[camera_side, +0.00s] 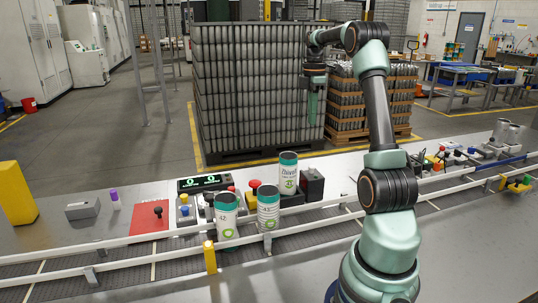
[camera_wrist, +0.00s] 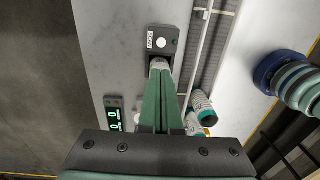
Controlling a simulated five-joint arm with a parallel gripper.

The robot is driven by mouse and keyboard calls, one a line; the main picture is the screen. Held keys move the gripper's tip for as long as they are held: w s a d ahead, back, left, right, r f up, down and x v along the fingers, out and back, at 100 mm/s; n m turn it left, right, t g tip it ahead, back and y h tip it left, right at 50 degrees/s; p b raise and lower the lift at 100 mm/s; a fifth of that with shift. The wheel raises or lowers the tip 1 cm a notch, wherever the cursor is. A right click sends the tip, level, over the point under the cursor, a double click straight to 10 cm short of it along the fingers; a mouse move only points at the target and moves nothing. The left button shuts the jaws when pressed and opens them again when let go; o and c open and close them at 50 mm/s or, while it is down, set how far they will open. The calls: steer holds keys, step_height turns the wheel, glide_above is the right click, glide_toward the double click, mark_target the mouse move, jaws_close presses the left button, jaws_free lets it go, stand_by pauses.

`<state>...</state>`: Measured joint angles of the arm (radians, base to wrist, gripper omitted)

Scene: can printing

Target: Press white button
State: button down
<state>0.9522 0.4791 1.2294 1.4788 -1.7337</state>
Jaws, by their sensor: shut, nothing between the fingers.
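My gripper (camera_side: 312,108) points down, high above the bench, with its green fingers together and empty. In the wrist view the shut fingers (camera_wrist: 160,75) point towards a dark box with a label and a small round white button (camera_wrist: 162,43). The button lies just beyond the fingertips in that picture, and the fingers are apart from it. In the side view the dark box (camera_side: 313,184) stands right of a white can with a teal lid (camera_side: 288,174); its button cannot be made out there. The fingertips partly cover this can in the wrist view.
Two more cans (camera_side: 227,217) (camera_side: 268,208) stand by the conveyor rails (camera_side: 130,243). A black display with green digits (camera_side: 203,183), red and blue buttons, and a red plate with a black knob (camera_side: 149,221) lie to the left. Pallets of cans (camera_side: 255,85) stand behind the bench.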

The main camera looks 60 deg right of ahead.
mark_target(311, 166)
steer(key=shift+f, duration=0.15)
steer(key=f, duration=1.3)
steer(key=shift+s+f, duration=0.4)
steer(key=shift+a+f, duration=0.1)
steer(key=shift+f, duration=0.95)
step_height(311, 166, up, 15)
steer(key=shift+w+d+f, duration=0.15)
steer(key=shift+w+d, duration=0.1)
steer(key=shift+w, duration=0.15)
steer(key=shift+w+a, duration=0.1)
